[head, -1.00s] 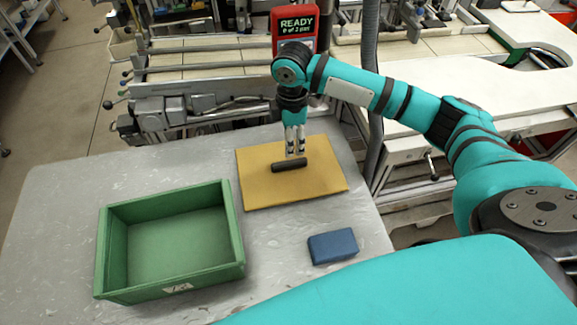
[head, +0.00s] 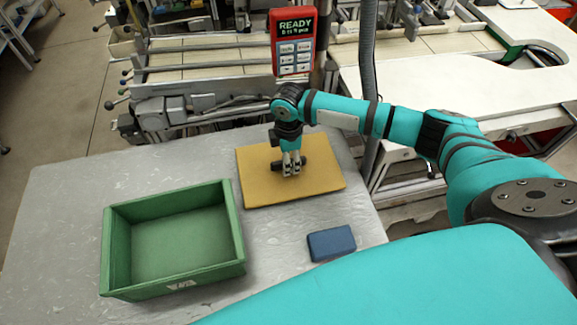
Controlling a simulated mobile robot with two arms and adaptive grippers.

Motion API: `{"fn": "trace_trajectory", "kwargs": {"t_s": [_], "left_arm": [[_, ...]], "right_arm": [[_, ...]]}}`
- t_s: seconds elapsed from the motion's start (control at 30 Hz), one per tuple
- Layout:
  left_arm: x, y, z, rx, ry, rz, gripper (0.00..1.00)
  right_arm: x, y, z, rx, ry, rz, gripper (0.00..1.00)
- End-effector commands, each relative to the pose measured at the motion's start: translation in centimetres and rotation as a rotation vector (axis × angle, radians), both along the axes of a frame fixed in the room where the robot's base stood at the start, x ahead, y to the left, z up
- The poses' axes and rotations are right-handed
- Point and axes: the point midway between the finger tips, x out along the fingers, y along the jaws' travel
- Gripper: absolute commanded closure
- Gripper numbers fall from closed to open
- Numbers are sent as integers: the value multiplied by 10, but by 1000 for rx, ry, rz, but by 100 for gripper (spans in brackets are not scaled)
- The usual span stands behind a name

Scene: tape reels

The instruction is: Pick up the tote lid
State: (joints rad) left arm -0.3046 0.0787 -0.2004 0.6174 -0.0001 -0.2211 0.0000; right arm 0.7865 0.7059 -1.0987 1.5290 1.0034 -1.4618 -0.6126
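The tote lid (head: 257,190) is a flat yellow-tan board lying on the grey table, with a dark bar handle (head: 304,163) on top. My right gripper (head: 291,171) points straight down at the middle of this handle, with its fingers at the bar. The handle's ends show on both sides of the fingers. Whether the fingers have closed on the bar is too small to tell. The open green tote (head: 240,225) stands at the left of the lid and looks empty. My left gripper is not in view.
A blue block (head: 331,243) lies on the grey table (head: 70,215) in front of the lid. A red device with a lit "READY" screen (head: 295,42) stands behind the table. The table's left part is clear.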

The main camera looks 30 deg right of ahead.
Motion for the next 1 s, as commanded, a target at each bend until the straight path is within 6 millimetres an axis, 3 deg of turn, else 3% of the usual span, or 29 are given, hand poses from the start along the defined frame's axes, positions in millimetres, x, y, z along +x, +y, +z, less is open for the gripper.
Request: {"fn": "trace_trajectory", "kwargs": {"t_s": [0.03, 0.33, 0.77, 1.0], "left_arm": [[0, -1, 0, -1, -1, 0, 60], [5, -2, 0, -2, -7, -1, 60], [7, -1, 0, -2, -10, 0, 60], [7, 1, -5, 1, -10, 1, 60]], "right_arm": [[0, 0, 0, 0, 0, 0, 62], [0, 0, 1, 0, 0, -1, 100], [1, 0, 3, 1, -1, -1, 100], [1, -1, 26, 1, -3, -1, 100]]}}
